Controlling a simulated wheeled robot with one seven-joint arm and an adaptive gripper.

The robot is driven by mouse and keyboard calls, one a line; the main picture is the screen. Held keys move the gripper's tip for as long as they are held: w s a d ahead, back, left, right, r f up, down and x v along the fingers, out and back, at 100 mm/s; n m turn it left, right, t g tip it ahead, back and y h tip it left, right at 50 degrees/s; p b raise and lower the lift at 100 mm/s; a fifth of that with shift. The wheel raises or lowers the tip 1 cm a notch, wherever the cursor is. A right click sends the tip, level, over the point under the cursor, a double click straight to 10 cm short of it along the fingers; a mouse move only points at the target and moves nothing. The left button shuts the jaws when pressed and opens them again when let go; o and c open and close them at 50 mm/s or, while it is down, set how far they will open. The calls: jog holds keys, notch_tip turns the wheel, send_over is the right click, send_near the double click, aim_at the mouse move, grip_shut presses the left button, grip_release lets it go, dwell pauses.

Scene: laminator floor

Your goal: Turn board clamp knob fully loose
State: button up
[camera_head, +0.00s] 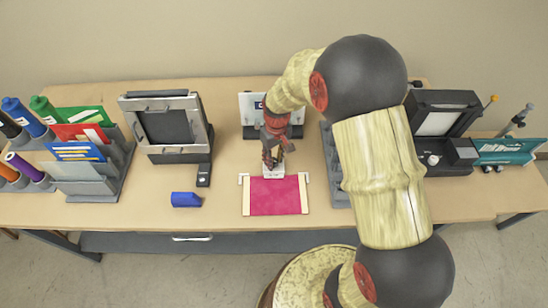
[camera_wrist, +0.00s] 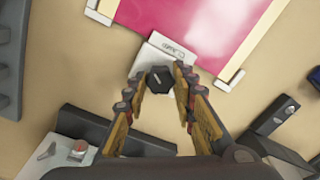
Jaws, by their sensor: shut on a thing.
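The board clamp is a small white block (camera_head: 275,171) at the back edge of a pink board (camera_head: 275,196). In the wrist view the clamp (camera_wrist: 160,55) carries a small label and a black faceted knob (camera_wrist: 160,79) with a light mark on top. My gripper (camera_wrist: 160,76) points down at the knob, with one finger on each side, and is shut on it. In the head view my gripper (camera_head: 274,155) stands over the clamp and hides the knob. The pink board (camera_wrist: 200,22) lies beyond the clamp in the wrist view.
A framed dark device (camera_head: 168,125) stands back left, beside racks of folders and rolls. A white panel (camera_head: 251,105) stands behind the clamp. A teal device (camera_head: 505,151) is far right. The tabletop between blue block and board is clear.

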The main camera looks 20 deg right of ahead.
aim_at(275, 160)
jog(key=n+p, duration=0.1)
jog(key=n, duration=0.5)
jog(key=shift+w, duration=0.1)
dwell(0.5)
jog(key=o, duration=1.1)
jog(key=shift+o, duration=0.3)
notch_tip(275, 160, up, 12)
jog(key=shift+w+d, duration=0.15)
jog(key=shift+d, duration=0.1)
